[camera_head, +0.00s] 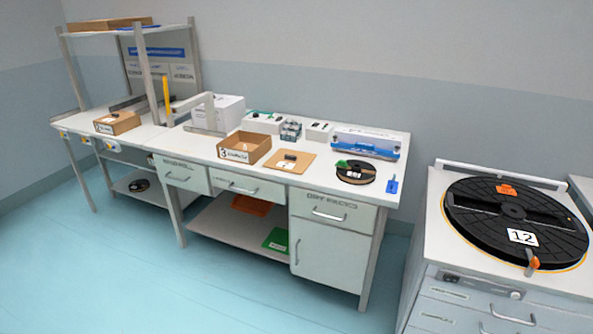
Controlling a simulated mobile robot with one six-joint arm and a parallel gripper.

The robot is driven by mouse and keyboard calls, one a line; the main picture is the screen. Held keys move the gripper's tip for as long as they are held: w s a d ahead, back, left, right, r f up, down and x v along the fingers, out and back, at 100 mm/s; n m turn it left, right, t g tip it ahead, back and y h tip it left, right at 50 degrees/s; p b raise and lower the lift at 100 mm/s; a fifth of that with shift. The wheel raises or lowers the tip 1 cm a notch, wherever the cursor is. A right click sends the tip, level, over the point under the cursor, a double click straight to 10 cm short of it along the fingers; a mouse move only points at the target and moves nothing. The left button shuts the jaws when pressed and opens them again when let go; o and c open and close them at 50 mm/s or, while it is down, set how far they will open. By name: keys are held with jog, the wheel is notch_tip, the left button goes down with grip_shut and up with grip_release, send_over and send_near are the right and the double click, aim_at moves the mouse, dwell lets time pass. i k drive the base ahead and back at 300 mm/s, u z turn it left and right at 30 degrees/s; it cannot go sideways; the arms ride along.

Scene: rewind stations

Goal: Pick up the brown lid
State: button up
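The brown lid (281,164) appears to be the flat tan square on the workbench top, just right of an open brown box (244,147) labelled 3.
The workbench (222,170) also holds a black reel (356,177), a blue-and-white device (366,146) and small grey boxes behind the lid. A big black turntable (516,216) marked 12 stands at right. Another brown box (118,123) is at left. Blue floor (210,295) is clear in front.

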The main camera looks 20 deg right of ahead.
aim_at(295, 162)
jog(key=k, duration=0.45)
jog(key=u, duration=0.2)
jog(key=i, duration=0.45)
jog(key=u, duration=0.5)
jog(key=i, duration=1.9)
jog(key=z, duration=0.2)
